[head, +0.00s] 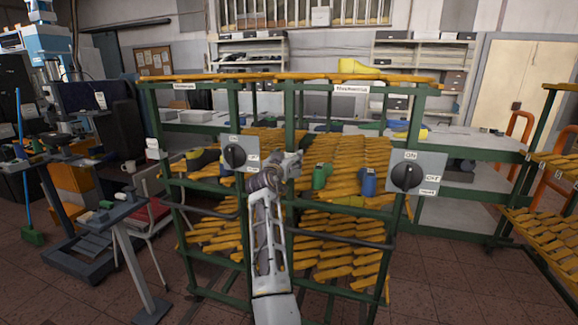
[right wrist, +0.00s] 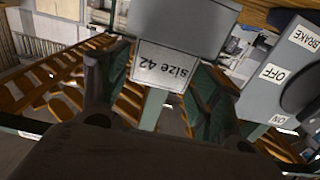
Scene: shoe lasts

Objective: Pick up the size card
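The size card, a pale card printed "size 42" (right wrist: 166,68), shows upside down in the upper middle of the right wrist view, below a plain grey block. In the head view I cannot make it out; my right arm and gripper cover part of the rack. My right gripper (head: 286,168) is in front of the middle of the green-framed rack. How far the card is from the fingertips is hard to tell. My left gripper is not in view.
The rack has yellow slatted shelves (head: 345,155). Grey switch boxes (head: 415,174) and (head: 238,154) are on its front. A green last (head: 321,176) and a blue last (head: 368,182) stand on a shelf right of my gripper.

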